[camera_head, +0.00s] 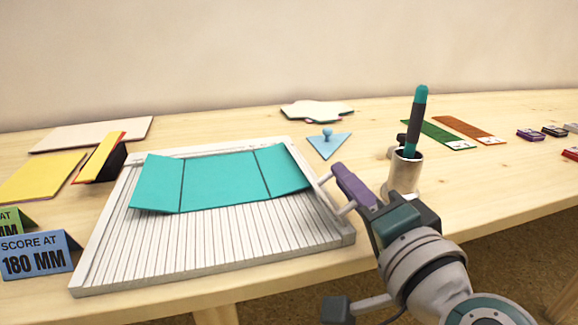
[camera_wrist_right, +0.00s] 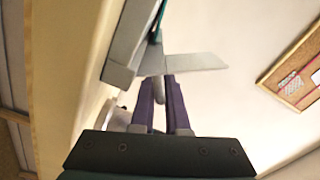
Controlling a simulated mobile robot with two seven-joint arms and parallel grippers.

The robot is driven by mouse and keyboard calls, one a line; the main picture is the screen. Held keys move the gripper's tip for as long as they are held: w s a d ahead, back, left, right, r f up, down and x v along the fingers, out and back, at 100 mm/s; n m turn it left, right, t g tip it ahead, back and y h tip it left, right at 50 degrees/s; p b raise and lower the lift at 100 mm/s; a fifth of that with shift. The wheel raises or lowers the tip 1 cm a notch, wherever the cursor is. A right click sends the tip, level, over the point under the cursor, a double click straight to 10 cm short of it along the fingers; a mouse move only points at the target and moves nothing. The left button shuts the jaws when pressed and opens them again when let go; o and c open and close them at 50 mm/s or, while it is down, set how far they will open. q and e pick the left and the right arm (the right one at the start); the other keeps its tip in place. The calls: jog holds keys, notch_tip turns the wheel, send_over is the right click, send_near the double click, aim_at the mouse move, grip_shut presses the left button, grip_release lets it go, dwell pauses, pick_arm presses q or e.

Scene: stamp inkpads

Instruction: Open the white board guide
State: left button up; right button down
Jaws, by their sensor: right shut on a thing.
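The white grooved scoring board (camera_head: 235,255) lies on the wooden table at centre left in the head view. A teal card (camera_head: 222,180) with two fold lines lies on it, its side panels raised. My right gripper (camera_head: 343,187), with purple fingers, is at the board's right edge. In the right wrist view my right gripper (camera_wrist_right: 160,88) is shut on the pale guide piece; the flat white guide (camera_wrist_right: 195,64) stands out from the board's edge. The exact contact is partly hidden by the fingers. My left gripper is not in view.
A holder (camera_head: 404,175) with a teal-and-grey pen (camera_head: 415,120) stands close to the right of my gripper. A blue triangular piece (camera_head: 328,145) lies behind the board. Score signs (camera_head: 36,257) and yellow card (camera_head: 40,176) are at left. Inkpads (camera_head: 530,134) lie far right.

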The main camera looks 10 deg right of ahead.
jog(key=shift+d+f+m+b, duration=0.1)
jog(key=shift+m+b, duration=0.05)
jog(key=shift+m, duration=0.5)
jog(key=shift+d+f+m+b, duration=0.1)
jog(key=shift+m+b, duration=0.05)
jog(key=shift+m, duration=0.5)
jog(key=c, duration=0.9)
grip_release()
jog(key=shift+c, duration=0.2)
jog(key=s, duration=1)
jog(key=shift+d+p, duration=0.25)
jog(key=shift+p, duration=0.1)
